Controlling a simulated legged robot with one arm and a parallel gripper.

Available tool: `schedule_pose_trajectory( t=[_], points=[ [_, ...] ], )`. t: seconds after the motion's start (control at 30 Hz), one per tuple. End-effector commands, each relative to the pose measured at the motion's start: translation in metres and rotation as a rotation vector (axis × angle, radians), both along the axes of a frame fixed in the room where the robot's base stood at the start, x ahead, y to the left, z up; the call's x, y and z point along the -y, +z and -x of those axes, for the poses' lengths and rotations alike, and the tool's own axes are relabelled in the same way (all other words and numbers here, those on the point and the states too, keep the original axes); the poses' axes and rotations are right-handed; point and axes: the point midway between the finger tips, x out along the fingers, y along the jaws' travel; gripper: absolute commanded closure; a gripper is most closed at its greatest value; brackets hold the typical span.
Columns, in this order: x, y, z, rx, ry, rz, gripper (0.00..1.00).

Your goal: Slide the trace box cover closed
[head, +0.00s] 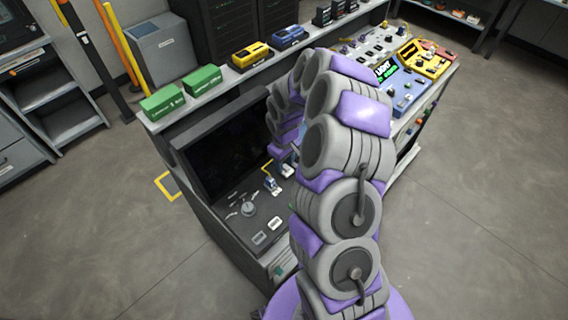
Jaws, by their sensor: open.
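My grey and purple arm (340,180) rises from the bottom, bends over at the top and drops behind its own near links toward the console. My gripper and its fingers are hidden behind these links, so I cannot see what they touch. I cannot pick out the trace box or its cover with certainty. The dark console (222,232) has a black upright screen (230,145) and a sloped panel. On the panel are a round knob (248,209), pale buttons (259,238) and a small blue-and-white part (271,184) close to the arm.
A shelf behind the screen holds green boxes (202,80), a yellow box (252,56) and a blue box (289,37). A bench at the right carries a blue panel (402,88) and a yellow panel (424,60). The floor (480,200) at the right is clear.

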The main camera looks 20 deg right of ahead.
Motion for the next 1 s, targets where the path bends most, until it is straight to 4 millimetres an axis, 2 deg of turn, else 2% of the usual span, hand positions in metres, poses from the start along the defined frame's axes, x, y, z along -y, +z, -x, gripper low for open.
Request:
schedule_pose_trajectory(
  t=[0.37, 0.8, 1.0],
  points=[
    [-0.0002, -0.0045, 0.0, 0.0, 0.0, 0.001, 0.56],
    [0.0, -0.0043, -0.0001, 0.0, 0.0, 0.001, 0.98],
    [-0.0001, -0.0043, 0.0001, -0.001, 0.0, 0.001, 1.0]
  ],
)
